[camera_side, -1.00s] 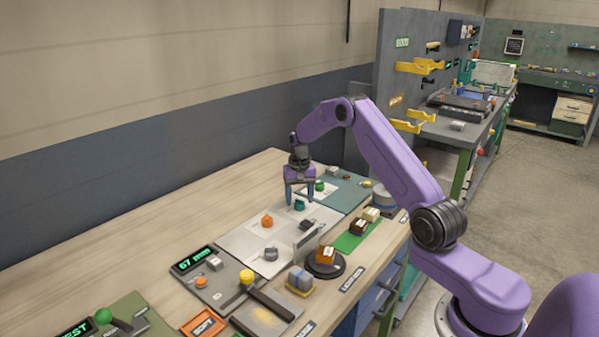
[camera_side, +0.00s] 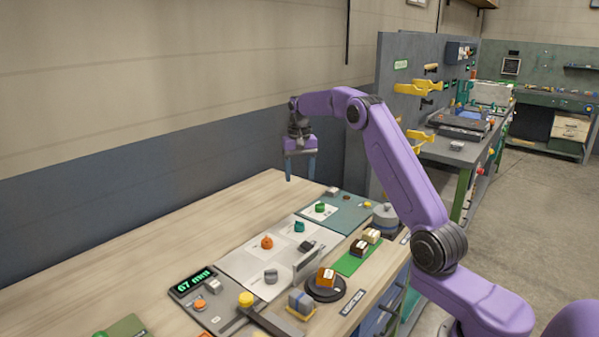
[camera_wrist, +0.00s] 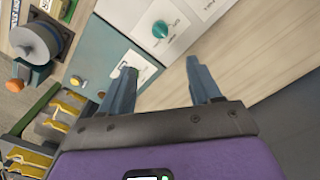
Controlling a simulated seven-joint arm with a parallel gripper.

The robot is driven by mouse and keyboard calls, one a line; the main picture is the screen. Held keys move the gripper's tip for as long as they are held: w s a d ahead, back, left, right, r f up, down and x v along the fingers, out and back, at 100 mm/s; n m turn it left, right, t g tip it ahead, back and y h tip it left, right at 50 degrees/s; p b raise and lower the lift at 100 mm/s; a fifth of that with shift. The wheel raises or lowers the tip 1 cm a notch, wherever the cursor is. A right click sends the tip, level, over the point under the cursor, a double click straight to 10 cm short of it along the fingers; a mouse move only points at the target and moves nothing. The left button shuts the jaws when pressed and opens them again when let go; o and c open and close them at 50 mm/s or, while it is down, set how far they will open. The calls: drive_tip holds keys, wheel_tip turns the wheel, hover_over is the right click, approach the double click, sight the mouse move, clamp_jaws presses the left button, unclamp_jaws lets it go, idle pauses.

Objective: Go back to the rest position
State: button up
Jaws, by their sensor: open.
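My gripper (camera_side: 301,178) is raised over the back part of the wooden bench (camera_side: 120,242), near its far edge. Its two blue fingers point down, stand apart and hold nothing. In the wrist view the gripper (camera_wrist: 165,75) also shows spread fingers with nothing between them. A teal knob (camera_wrist: 160,29) on a white panel lies beyond the fingertips there.
A white panel (camera_side: 240,268) carries orange, teal and grey knobs. A teal board (camera_side: 350,215) with a green knob lies behind it. Wooden blocks, one on a black turntable (camera_side: 340,292), stand at the front right.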

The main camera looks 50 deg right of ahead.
idle(0.4)
drive_tip(key=s+a+r+n, duration=0.2)
drive_tip(key=s+a+n, duration=0.25)
drive_tip(key=a, duration=0.65)
drive_tip(key=s+a+r+n, duration=0.1)
drive_tip(key=s+a+n, duration=0.35)
drive_tip(key=a, duration=0.65)
drive_tip(key=s+a+n, duration=0.3)
drive_tip(key=s+a, duration=0.4)
drive_tip(key=s, duration=0.5)
drive_tip(key=s+d+f+n, duration=0.1)
drive_tip(key=s+n, duration=0.3)
drive_tip(key=s, duration=0.6)
drive_tip(key=s+d+f+n, duration=0.1)
drive_tip(key=s+f+n, duration=0.2)
drive_tip(key=s, duration=0.8)
drive_tip(key=shift+d+n, duration=0.35)
drive_tip(key=shift+n, duration=0.35)
